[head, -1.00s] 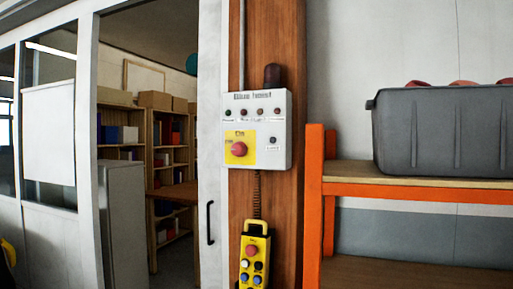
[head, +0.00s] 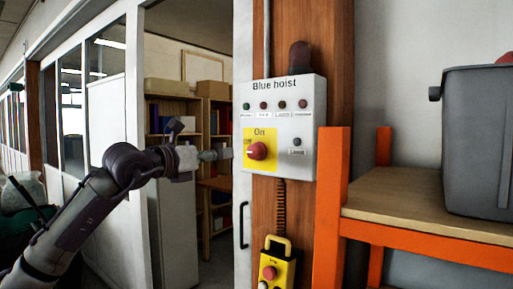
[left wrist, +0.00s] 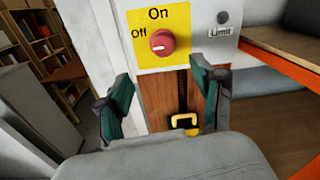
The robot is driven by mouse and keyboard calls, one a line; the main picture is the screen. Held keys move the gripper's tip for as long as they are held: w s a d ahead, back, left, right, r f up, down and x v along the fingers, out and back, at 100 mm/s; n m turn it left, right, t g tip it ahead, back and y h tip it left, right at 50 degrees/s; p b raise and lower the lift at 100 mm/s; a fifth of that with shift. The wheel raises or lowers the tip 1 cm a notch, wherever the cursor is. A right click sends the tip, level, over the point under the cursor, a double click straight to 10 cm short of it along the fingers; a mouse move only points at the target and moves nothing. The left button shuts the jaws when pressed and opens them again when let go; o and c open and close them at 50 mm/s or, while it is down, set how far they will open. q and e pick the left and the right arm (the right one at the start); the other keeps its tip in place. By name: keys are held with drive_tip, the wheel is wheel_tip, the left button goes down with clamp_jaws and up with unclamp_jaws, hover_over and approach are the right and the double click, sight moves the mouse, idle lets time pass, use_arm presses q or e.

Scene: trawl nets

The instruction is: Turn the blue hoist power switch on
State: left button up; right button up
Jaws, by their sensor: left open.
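The control box (head: 305,130) is labelled "Blue hoist" and is fixed to a wooden post. Its red rotary knob (head: 256,151) sits on a yellow plate with "On" above and "Off" at its left. In the left wrist view the knob (left wrist: 163,42) shows a pale mark on its left part, toward "Off". My left gripper (head: 226,154) is just left of the knob in the head view, apart from it. In the left wrist view my left gripper (left wrist: 165,85) has its fingers spread and nothing between them; the knob lies beyond them, above the gap. My right gripper is not in view.
A yellow pendant control (head: 279,268) hangs on a coiled cable below the box. An orange-framed shelf (head: 333,200) with a grey bin (head: 480,140) stands close on the right. A doorway with bookshelves (head: 212,115) opens at the left.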

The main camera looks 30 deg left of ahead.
use_arm(q)
drive_tip(key=p, duration=0.2)
approach(251, 151)
drive_tip(key=w, duration=0.1)
drive_tip(key=w+p, duration=0.1)
drive_tip(key=w, duration=0.1)
drive_tip(key=w+p, duration=0.1)
drive_tip(key=w, duration=0.1)
drive_tip(key=w+d+p, duration=0.1)
drive_tip(key=w, duration=0.2)
drive_tip(key=shift+r, duration=0.15)
drive_tip(key=shift+w+d, duration=0.1)
drive_tip(key=shift+w, duration=0.65)
drive_tip(key=shift+c, duration=0.2)
drive_tip(key=shift+s, duration=0.1)
drive_tip(key=c, duration=1.1)
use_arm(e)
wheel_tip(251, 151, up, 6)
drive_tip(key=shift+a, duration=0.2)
